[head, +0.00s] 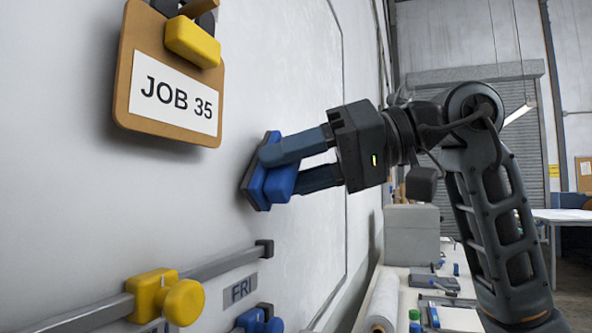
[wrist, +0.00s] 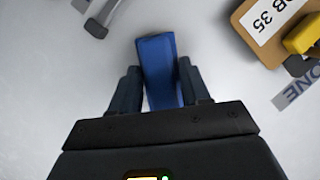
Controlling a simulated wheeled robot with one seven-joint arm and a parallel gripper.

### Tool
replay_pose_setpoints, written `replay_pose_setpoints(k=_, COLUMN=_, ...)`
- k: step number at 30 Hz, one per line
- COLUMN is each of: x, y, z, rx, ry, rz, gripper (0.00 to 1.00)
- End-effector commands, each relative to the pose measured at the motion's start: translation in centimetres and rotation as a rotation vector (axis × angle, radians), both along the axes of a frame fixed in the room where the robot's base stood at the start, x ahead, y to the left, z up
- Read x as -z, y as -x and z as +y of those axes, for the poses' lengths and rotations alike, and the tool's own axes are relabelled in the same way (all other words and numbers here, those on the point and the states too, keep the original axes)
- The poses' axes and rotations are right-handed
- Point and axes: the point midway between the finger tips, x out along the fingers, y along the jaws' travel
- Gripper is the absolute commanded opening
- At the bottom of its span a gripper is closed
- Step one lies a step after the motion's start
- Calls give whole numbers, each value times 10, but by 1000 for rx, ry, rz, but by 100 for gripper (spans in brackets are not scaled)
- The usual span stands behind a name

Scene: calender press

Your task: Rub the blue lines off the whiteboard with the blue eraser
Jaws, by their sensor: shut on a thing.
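My gripper (head: 287,168) is shut on the blue eraser (head: 280,184), one finger on each side of it. The eraser has a dark pad facing the whiteboard (head: 290,60). The pad is at or very close to the board; I cannot tell if it touches. In the wrist view the eraser (wrist: 158,68) sits between the two fingers of my gripper (wrist: 160,85), over bare pale board. No blue lines show in either view; the eraser and gripper hide part of the board.
A "JOB 35" clipboard (head: 137,80) with a yellow clip (head: 193,42) hangs left of my gripper. Below runs a grey rail (head: 212,265) with a yellow clamp (head: 168,297), above a FRI label (head: 240,289). A cluttered bench (head: 400,275) stands along the wall at right.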

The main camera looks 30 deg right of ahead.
Motion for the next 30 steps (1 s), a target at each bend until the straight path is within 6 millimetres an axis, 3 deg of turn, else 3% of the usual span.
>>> replay_pose_setpoints(k=19, x=0, y=-8, z=6, rx=0, ry=1, rz=1, gripper=18)
replay_pose_setpoints(k=30, x=2, y=-23, z=-16, rx=2, ry=0, rz=1, gripper=18)
